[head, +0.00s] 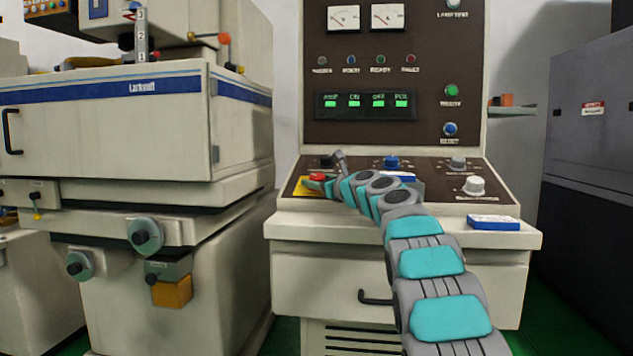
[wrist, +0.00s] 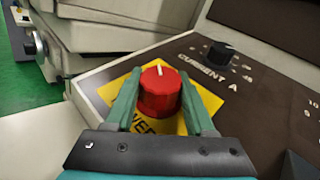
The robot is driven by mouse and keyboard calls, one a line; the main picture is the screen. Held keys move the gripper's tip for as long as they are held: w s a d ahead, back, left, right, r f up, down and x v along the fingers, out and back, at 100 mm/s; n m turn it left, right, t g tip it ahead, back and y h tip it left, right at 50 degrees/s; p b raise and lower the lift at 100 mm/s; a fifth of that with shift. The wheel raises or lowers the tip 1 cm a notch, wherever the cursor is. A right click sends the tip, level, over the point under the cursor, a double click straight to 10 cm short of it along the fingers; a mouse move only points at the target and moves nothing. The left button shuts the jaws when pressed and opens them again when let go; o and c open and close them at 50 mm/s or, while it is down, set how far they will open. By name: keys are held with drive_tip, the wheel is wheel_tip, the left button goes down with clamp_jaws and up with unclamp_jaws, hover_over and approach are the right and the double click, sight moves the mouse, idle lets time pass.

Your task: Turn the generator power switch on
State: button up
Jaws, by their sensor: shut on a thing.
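The generator power switch is a red rotary knob (wrist: 159,92) on a yellow plate (wrist: 118,84) with partly hidden lettering. A white pointer line on its top points nearly straight up in the wrist view. My gripper (wrist: 158,90) has one green finger on each side of the red knob and is shut on it. In the head view the red knob (head: 317,177) sits at the left end of the sloping console panel (head: 440,196), with my gripper (head: 325,184) at it. The lower part of the plate is hidden by my gripper.
A black current knob (wrist: 219,54) stands behind and right of the red knob. A blue knob (head: 391,162) and a pale knob (head: 473,186) are farther right. A blue-and-white box (head: 493,222) lies on the front ledge. The spark erosion machine (head: 110,130) stands left.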

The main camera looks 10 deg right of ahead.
clamp_jaws()
drive_tip(key=shift+a+m+t+h, duration=0.15)
drive_tip(key=shift+m+t+h, duration=0.25)
drive_tip(key=shift+m+h, duration=0.15)
drive_tip(key=shift+a+m+h, duration=0.1)
drive_tip(key=shift+m+h, duration=0.45)
drive_tip(key=shift+h, duration=0.1)
drive_tip(key=shift+m+t+h, duration=0.7)
drive_tip(key=shift+m+h, duration=2.9)
drive_tip(key=shift+h, duration=0.9)
drive_tip(key=shift+d+m+g+h, duration=0.15)
drive_tip(key=shift+m+g+h, duration=0.25)
drive_tip(key=shift+m+h, duration=0.65)
drive_tip(key=shift+d+m+g+h, duration=0.15)
drive_tip(key=shift+m+g+h, duration=0.25)
drive_tip(key=shift+m+h, duration=0.6)
drive_tip(key=shift+r+h, duration=0.1)
drive_tip(key=shift+h, duration=0.35)
drive_tip(key=o, duration=1.1)
unclamp_jaws()
